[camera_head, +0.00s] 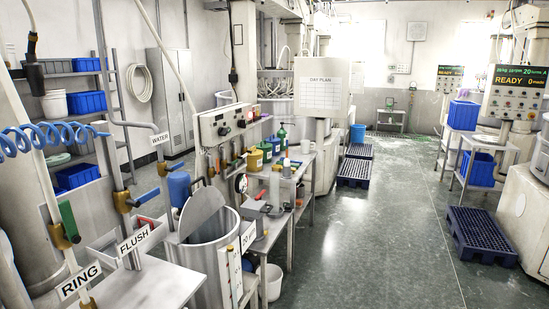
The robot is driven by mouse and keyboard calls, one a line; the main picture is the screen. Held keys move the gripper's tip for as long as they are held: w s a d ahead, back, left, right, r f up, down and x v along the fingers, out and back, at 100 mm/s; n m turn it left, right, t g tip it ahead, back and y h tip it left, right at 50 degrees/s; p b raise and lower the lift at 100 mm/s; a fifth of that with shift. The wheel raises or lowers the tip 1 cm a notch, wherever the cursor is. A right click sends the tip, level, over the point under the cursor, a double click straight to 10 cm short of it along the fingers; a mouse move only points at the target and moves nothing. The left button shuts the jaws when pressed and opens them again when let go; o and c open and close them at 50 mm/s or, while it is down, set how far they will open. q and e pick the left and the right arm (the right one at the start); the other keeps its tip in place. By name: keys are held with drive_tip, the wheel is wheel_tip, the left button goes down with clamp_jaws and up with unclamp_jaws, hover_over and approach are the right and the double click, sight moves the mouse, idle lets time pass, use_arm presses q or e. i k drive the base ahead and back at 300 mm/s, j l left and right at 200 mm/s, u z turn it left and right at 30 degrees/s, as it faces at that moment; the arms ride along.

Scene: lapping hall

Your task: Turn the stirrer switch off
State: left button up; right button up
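A pale control box (222,124) with several small coloured knobs or buttons hangs on a post left of the middle. No label naming the stirrer switch can be read, so I cannot tell which control it is or how it is set. Below the box stands a large grey metal tub (205,255) with a raised grey lid or plate (201,208) over it. Neither of my grippers is in view.
Pipes with signs RING (80,282), FLUSH (134,240) and WATER (160,138) crowd the left front. A cluttered bench (272,222) stands right of the tub. The green floor (385,235) is open; a dark blue pallet (480,233) lies at right.

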sight(222, 132)
drive_tip(key=i+u, duration=0.35)
drive_tip(key=i, duration=0.65)
